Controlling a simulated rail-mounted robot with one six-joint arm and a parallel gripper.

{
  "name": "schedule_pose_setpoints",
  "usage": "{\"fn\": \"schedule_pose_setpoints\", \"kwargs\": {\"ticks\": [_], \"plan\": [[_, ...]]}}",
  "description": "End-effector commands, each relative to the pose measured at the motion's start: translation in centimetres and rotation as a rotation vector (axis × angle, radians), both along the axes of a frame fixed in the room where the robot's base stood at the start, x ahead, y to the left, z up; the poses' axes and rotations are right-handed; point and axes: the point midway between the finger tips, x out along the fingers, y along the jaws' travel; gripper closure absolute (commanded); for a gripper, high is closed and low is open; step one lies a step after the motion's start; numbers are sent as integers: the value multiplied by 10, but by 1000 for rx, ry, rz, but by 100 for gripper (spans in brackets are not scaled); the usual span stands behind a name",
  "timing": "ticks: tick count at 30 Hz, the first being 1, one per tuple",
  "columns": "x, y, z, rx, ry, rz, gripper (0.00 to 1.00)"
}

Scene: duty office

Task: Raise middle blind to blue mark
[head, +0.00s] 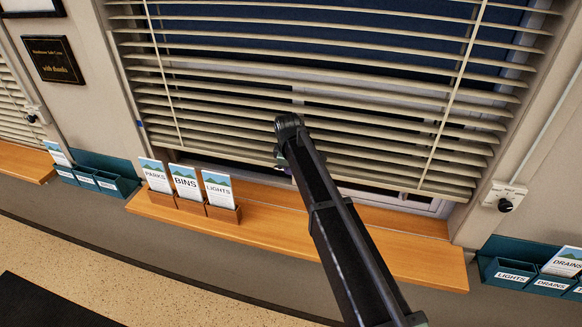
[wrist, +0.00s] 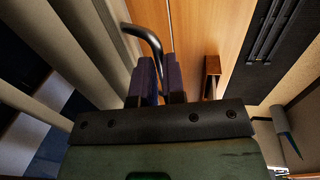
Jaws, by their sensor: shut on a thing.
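The middle blind (head: 330,95) is a cream slatted blind hanging over the window. Its lower edge hangs a little above the wooden sill (head: 400,242). A small blue mark (head: 139,123) shows on the window's left frame, near the level of the lower slats. In the wrist view, a black curved handle (wrist: 146,36) beside the cream slats runs down between the fingers of my gripper (wrist: 162,72). The gripper is shut on this handle. In the head view my arm hides most of the gripper and the handle.
Wooden leaflet holders with PARKS, BINS and LIGHTS cards (head: 188,185) stand on the sill left of my arm. Teal leaflet racks hang at left (head: 98,180) and right (head: 520,272). A white wall box with a black knob (head: 505,200) is right of the window. The sill right of my arm is clear.

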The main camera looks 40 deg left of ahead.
Motion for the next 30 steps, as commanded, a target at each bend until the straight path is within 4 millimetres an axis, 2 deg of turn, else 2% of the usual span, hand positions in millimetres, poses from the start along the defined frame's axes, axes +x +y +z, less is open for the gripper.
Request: {"fn": "schedule_pose_setpoints", "kwargs": {"ticks": [2, 3, 8, 21, 26, 30], "plan": [[0, 0, -1, 0, 0, 0, 100], [0, 0, -1, 0, 1, 0, 87], [0, 0, 0, 0, 1, 0, 64], [0, 0, -6, 0, 1, 0, 64], [0, 0, -36, 0, 1, 0, 64], [0, 0, -75, 0, 1, 0, 64]]}}
